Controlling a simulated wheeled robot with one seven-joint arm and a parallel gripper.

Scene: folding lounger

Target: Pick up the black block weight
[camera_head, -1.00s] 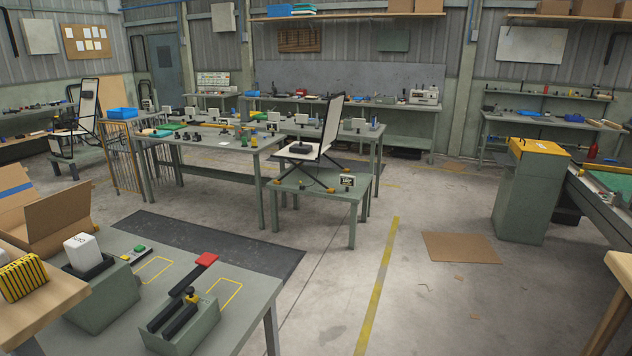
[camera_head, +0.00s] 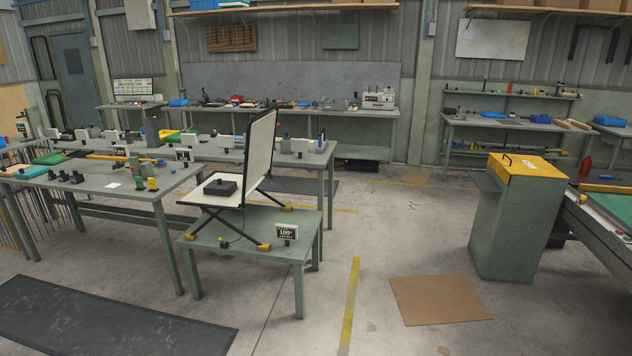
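The black block weight (camera_head: 221,187) rests on the white seat (camera_head: 239,196) of the folding lounger. The lounger's white back panel (camera_head: 259,146) stands nearly upright in a black frame to the right of the block. The lounger stands on a small green table (camera_head: 262,247) with its dark crossed legs and yellow feet. My gripper is not in view.
A long workbench (camera_head: 150,200) with many small items stands behind and left of the lounger table. A green cabinet with a yellow top (camera_head: 516,215) stands at the right. A dark mat (camera_head: 105,318) and a cardboard sheet (camera_head: 440,300) lie on the floor. Open floor lies in front of the table.

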